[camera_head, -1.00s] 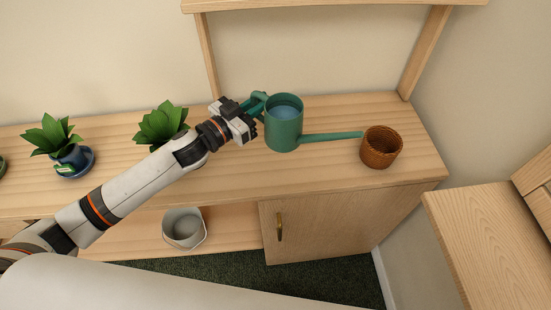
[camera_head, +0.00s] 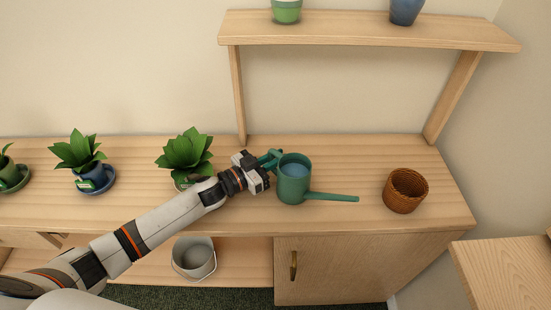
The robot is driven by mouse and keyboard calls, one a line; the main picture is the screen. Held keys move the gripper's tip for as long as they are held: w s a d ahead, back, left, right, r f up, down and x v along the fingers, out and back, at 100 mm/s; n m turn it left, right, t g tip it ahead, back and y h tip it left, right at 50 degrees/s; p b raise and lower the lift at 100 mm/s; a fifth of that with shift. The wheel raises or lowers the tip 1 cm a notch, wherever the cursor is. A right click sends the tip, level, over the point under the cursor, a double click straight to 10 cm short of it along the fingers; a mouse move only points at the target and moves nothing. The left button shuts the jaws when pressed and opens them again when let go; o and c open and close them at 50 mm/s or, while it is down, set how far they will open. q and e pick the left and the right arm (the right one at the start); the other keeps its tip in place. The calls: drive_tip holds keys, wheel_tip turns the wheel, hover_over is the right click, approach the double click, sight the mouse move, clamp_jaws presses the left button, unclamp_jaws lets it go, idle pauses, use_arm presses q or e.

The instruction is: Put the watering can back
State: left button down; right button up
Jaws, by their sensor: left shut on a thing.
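The green watering can (camera_head: 293,187) is upright on or just above the wooden counter (camera_head: 340,226), below the raised shelf; I cannot tell whether its base touches. Water shows in its open top, and its spout points right. My left gripper (camera_head: 264,170) is shut on the can's handle at its left side, and the fingers hide part of the handle. My right gripper is not in view.
A wicker basket (camera_head: 405,191) stands right of the spout. Potted plants (camera_head: 186,152) line the counter at left. The raised shelf (camera_head: 360,32) holds a green pot (camera_head: 287,10) and a blue pot (camera_head: 407,10). A grey bucket (camera_head: 194,258) sits below the counter.

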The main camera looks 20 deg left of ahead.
use_arm(q)
drive_tip(key=shift+f, duration=0.1)
drive_tip(key=c, duration=1.4)
unclamp_jaws()
drive_tip(key=v, duration=0.7)
drive_tip(key=shift+s+a+b, duration=0.2)
drive_tip(key=shift+b, duration=0.15)
